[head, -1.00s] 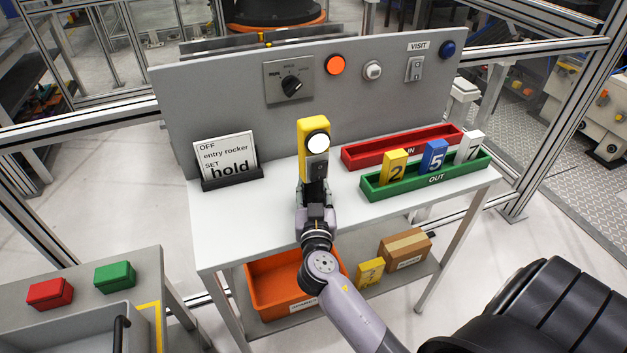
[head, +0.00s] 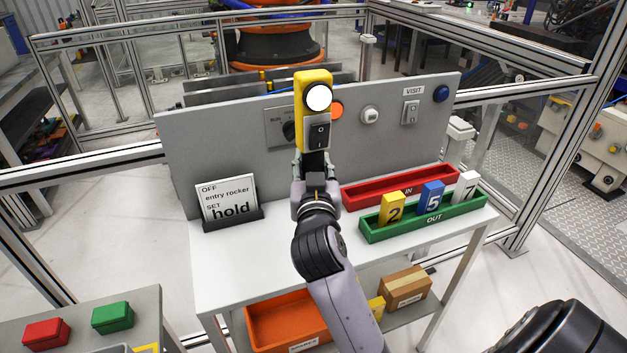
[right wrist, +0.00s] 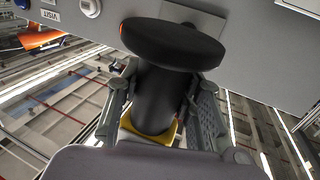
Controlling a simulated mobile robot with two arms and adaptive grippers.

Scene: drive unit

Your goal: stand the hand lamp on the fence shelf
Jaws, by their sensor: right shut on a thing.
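The hand lamp (head: 315,112) is upright in the head view, with a yellow body, a lit white lens and a dark rocker switch. My right gripper (head: 314,168) is shut on its dark handle and holds it up in front of the grey panel. In the right wrist view, the lamp's black handle and round foot (right wrist: 172,45) show between the fingers of the gripper (right wrist: 160,105). A narrow grey ledge (head: 225,95), seemingly the fence shelf, runs behind the panel's top edge; the lamp partly covers it. My left gripper is not in view.
The grey panel (head: 215,140) stands at the back of the white table (head: 260,260). A hold sign (head: 229,200), a red tray (head: 370,190) and a green tray (head: 372,233) with numbered blocks stand on the table. Fence rails (head: 100,170) cross behind.

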